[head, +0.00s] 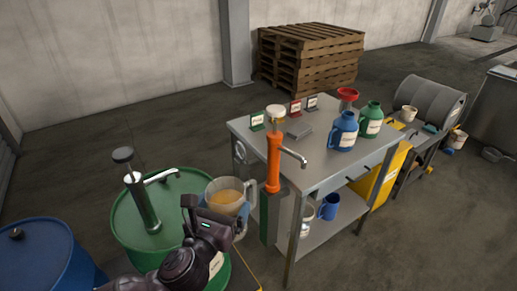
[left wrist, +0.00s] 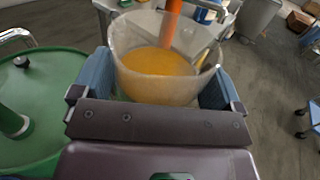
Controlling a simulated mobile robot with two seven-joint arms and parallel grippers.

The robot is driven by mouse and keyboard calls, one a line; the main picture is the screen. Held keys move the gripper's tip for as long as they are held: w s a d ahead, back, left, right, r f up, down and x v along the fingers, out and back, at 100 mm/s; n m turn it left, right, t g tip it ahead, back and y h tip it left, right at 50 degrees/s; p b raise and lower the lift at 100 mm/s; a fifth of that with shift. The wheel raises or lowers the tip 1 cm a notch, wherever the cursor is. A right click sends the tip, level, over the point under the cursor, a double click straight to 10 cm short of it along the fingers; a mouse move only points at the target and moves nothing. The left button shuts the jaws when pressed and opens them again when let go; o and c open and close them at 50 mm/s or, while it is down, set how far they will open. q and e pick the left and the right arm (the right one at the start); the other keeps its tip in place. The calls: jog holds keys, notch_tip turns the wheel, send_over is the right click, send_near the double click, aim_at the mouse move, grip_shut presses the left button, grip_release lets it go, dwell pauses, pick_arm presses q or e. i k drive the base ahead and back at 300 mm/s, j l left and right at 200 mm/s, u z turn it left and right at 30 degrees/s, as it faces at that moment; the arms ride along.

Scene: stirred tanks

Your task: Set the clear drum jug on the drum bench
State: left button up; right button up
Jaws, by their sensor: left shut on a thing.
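The clear drum jug (head: 224,190) is a translucent jug with amber liquid in it. My left gripper (head: 216,214) is shut on it and holds it upright, in front of the green drum's right side. In the left wrist view the jug (left wrist: 165,75) sits between the two fingers (left wrist: 160,95), its wide mouth open upward. The drum bench, a steel bench with a lower shelf (head: 318,168), stands to the right of the jug and apart from it. My right gripper is not in view.
A green drum (head: 180,190) with a hand pump and a blue drum (head: 45,255) stand left. An orange pump (head: 272,165) rises between jug and bench. A blue jug (head: 342,132), green jug (head: 370,120) and red funnel (head: 348,94) stand on the bench. Its near top is clear.

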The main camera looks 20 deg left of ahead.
aim_at(311, 157)
jog(key=i+l+z, duration=0.6)
jog(key=z, duration=0.2)
jog(key=i+l+z, duration=0.15)
jog(key=i+z, duration=0.25)
jog(key=i+l+u, duration=0.2)
jog(key=i, duration=0.2)
jog(key=i+l+u, duration=0.2)
jog(key=i, duration=0.2)
jog(key=i+l+u, duration=0.1)
jog(key=u, duration=0.3)
jog(key=i+l+u, duration=0.2)
jog(key=u, duration=0.25)
jog(key=i+l+u, duration=0.2)
jog(key=u, duration=0.2)
jog(key=i+l+u, duration=0.15)
jog(key=u, duration=0.25)
jog(key=l+u, duration=0.4)
jog(key=i, duration=0.05)
